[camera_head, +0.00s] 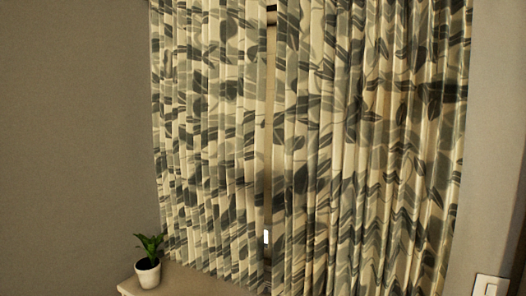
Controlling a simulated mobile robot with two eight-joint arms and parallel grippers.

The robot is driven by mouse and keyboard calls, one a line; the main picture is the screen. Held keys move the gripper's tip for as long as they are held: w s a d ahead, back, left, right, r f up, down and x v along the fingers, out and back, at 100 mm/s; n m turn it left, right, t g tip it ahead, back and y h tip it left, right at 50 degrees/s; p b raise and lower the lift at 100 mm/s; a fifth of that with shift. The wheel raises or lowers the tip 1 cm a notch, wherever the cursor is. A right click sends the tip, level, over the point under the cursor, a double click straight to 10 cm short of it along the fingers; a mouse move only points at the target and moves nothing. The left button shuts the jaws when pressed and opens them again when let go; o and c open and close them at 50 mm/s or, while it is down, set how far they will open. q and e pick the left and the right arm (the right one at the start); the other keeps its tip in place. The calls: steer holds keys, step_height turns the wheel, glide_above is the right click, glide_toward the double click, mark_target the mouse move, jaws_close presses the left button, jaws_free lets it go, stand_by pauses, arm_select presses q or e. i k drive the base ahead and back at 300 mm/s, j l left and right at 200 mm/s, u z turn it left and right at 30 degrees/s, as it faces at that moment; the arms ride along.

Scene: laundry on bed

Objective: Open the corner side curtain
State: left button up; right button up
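A leaf-patterned curtain in cream and grey-green hangs in two panels. The left panel (208,130) reaches to the wall corner on the left. The right panel (370,150) reaches toward the wall on the right. Both hang in folds and cover almost the whole window, with a narrow vertical gap (268,110) between them. A small bright patch (266,236) shows low in the gap. Neither of my grippers is in view.
A small green plant in a white pot (147,273) stands on a light wooden surface (185,284) at the lower left, close to the left panel. A white wall switch (491,286) is at the lower right. The left wall (75,140) is bare.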

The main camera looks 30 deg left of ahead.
mark_target(255, 68)
steer(key=u, duration=0.65)
steer(key=i+j+u, duration=0.15)
steer(key=i+u, duration=0.2)
steer(key=u, duration=0.15)
steer(key=i+u, duration=0.45)
steer(key=i, duration=0.25)
